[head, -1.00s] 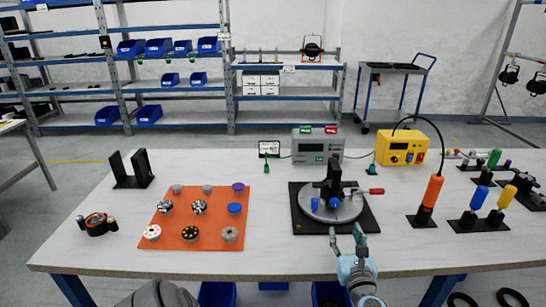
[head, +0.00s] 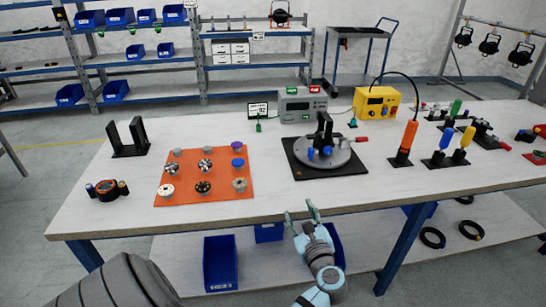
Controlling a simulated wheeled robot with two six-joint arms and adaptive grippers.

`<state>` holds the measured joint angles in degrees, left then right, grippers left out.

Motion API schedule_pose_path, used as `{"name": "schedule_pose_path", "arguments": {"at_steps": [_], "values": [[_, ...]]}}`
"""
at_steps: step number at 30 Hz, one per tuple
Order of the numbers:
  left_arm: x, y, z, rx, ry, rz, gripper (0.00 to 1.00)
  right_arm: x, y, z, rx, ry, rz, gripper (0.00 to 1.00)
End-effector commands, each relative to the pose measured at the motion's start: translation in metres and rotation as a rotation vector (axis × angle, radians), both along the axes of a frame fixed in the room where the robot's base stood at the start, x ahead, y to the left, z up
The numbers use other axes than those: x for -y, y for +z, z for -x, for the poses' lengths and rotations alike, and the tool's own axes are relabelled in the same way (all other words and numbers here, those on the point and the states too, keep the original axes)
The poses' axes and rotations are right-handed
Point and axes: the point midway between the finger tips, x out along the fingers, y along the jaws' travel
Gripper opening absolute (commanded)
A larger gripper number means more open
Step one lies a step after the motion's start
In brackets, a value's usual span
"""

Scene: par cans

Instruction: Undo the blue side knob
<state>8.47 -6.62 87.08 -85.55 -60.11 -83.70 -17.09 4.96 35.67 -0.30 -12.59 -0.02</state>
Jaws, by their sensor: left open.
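A round grey turntable (head: 341,160) sits on a black mat (head: 297,174) on the table. A black upright fixture (head: 325,129) stands on it. Two small blue knobs show low at the fixture's front: one at the left (head: 310,153) and one nearer the middle (head: 327,151). I cannot tell which is the side knob. A red-handled part (head: 361,140) sticks out to the right. My left gripper (head: 300,211) is open and empty, in front of the table's front edge, below the mat in the picture and apart from the knobs. My right gripper is not in view.
An orange mat (head: 212,190) with several small round pieces lies to the left. A grey meter (head: 297,104) and a yellow box (head: 377,102) stand behind the turntable. An orange-handled tool (head: 406,142) stands to the right.

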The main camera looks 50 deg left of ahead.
Motion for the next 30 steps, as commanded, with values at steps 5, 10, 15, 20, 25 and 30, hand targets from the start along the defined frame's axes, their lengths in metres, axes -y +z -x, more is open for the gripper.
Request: {"name": "schedule_pose_path", "arguments": {"at_steps": [5, 10, 15, 20, 25, 30], "values": [[-0.009, -0.020, 0.025, 0.111, 0.058, 0.169, 0.46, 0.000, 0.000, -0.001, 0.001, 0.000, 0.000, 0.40], [-0.012, -0.028, 0.035, 0.161, 0.086, 0.246, 0.46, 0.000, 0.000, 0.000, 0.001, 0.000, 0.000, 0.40], [-0.012, -0.029, 0.036, 0.164, 0.088, 0.253, 0.46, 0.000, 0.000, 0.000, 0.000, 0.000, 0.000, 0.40], [-0.010, -0.041, 0.036, 0.159, 0.080, 0.280, 0.46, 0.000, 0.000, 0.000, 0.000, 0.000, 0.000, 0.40], [0.022, -0.181, 0.067, 0.141, 0.074, 0.685, 0.46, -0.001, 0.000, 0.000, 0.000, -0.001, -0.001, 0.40], [0.079, -0.364, 0.222, 0.232, 0.516, 1.337, 0.43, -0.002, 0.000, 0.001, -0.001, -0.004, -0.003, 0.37]]}}
